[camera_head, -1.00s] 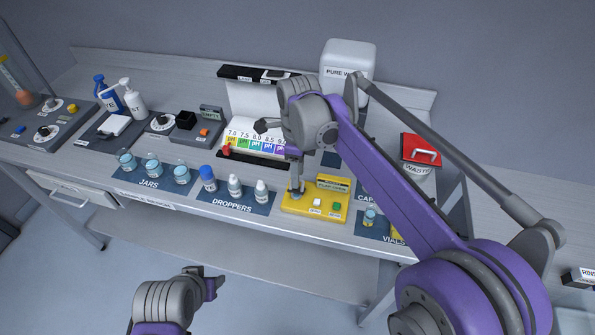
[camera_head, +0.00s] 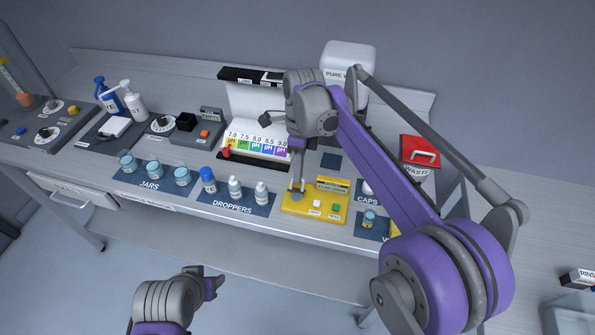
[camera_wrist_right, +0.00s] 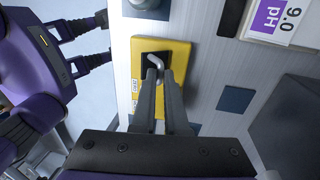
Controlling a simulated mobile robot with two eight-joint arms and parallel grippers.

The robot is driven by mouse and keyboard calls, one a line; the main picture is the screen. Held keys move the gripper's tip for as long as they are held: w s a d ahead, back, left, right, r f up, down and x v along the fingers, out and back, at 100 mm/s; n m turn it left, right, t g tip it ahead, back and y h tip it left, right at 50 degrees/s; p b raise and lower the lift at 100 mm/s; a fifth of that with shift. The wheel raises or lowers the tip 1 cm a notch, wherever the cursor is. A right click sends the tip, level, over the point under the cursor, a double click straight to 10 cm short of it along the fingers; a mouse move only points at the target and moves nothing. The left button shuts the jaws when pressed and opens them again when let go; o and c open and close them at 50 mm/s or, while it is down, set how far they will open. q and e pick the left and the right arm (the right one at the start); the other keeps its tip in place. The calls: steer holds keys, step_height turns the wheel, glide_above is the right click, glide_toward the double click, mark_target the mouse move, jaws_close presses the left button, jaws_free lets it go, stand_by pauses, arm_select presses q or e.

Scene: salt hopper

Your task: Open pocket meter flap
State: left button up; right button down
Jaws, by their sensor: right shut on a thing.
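The display's small text seems to read "FLAP OPEN". My right gripper (camera_head: 297,187) reaches down to the meter's left end. In the right wrist view its fingers (camera_wrist_right: 163,78) are shut on a grey bent handle (camera_wrist_right: 155,62) over a dark opening in the yellow meter (camera_wrist_right: 180,48). The fingers partly hide the handle and flap. My left gripper (camera_head: 215,283) is empty in front of the bench; its fingers stand apart in the wrist view (camera_wrist_right: 98,47).
Dropper bottles (camera_head: 235,187) stand left of the meter, and a vial (camera_head: 369,218) stands to the right. The lit pH chart (camera_head: 258,141) is behind it. A red-lidded waste bin (camera_head: 418,150) stands further right. Free floor lies in front of the bench.

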steer(key=w+g, duration=0.1)
steer(key=w+g+y, duration=0.1)
steer(key=shift+d+f+g+p, duration=0.1)
steer(key=shift+d+g+p, duration=0.2)
steer(key=shift+g+p, duration=0.1)
steer(key=shift+w+d+f+g, duration=0.2)
steer(key=shift+w+g, duration=0.15)
steer(key=shift+g, duration=0.15)
steer(key=shift+w+f+g+y+b, duration=0.15)
steer(key=shift+g+y+b, duration=0.15)
steer(key=shift+g+b, duration=0.15)
steer(key=shift+w+g, duration=0.1)
steer(key=shift+g, duration=0.15)
steer(key=c, duration=0.9)
jaws_free()
steer(key=shift+c, duration=0.2)
